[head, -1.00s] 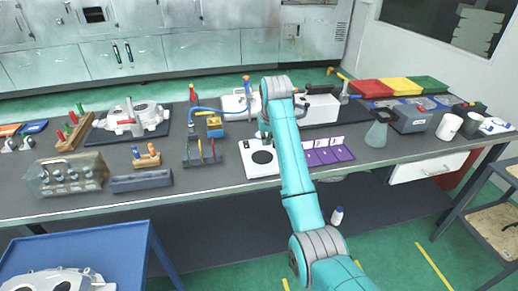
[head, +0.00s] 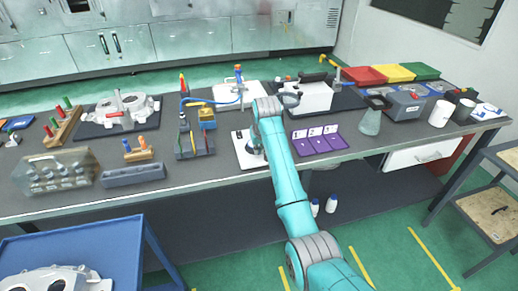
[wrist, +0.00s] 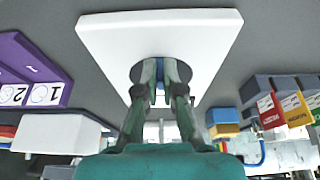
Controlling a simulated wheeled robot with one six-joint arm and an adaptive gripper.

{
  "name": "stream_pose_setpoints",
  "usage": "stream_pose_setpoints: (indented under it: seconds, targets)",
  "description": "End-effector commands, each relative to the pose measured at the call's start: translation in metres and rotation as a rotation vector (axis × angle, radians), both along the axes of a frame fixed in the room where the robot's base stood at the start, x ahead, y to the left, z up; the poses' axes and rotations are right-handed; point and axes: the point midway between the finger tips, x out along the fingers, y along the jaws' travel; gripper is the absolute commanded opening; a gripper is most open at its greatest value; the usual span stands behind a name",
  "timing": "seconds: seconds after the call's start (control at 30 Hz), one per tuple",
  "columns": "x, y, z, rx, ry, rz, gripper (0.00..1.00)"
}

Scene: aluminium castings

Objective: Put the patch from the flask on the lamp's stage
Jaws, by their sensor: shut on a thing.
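The lamp's stage (head: 239,143) is a white plate with a dark round disc, near the front middle of the bench. In the wrist view the white plate (wrist: 200,35) lies below my gripper (wrist: 160,90), with the dark disc (wrist: 139,74) showing on both sides of the fingertips. My gripper is shut on a small thin piece, taken as the patch; it is mostly hidden between the fingers. Whether it touches the disc I cannot tell. In the head view my arm partly covers the stage and gripper. The conical glass flask (head: 369,122) stands to the right on the bench.
Purple numbered cards (head: 318,140) lie right of the stage. A grey rack with coloured pieces (head: 194,146) stands close on its left. A white machine (head: 305,96) is behind. A blue cart (head: 80,240) stands in front of the bench at left.

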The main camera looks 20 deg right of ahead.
Motion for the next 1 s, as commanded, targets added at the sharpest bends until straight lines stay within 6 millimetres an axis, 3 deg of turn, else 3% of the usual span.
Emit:
stream_pose_setpoints:
  seconds: [0.37, 0.4, 0.47, 0.8, 1.0]
  targets:
    - [0.0, 0.0, -0.004, 0.0, 0.0, 0.0, 0.0]
    - [0.0, 0.0, -0.003, 0.0, 0.0, 0.0, 0.16]
    - [0.0, 0.0, -0.003, 0.0, 0.0, 0.0, 0.31]
    - [0.0, 0.0, -0.001, 0.0, -0.001, 0.0, 0.31]
    - [-0.006, 0.0, 0.02, 0.0, -0.004, 0.0, 0.31]
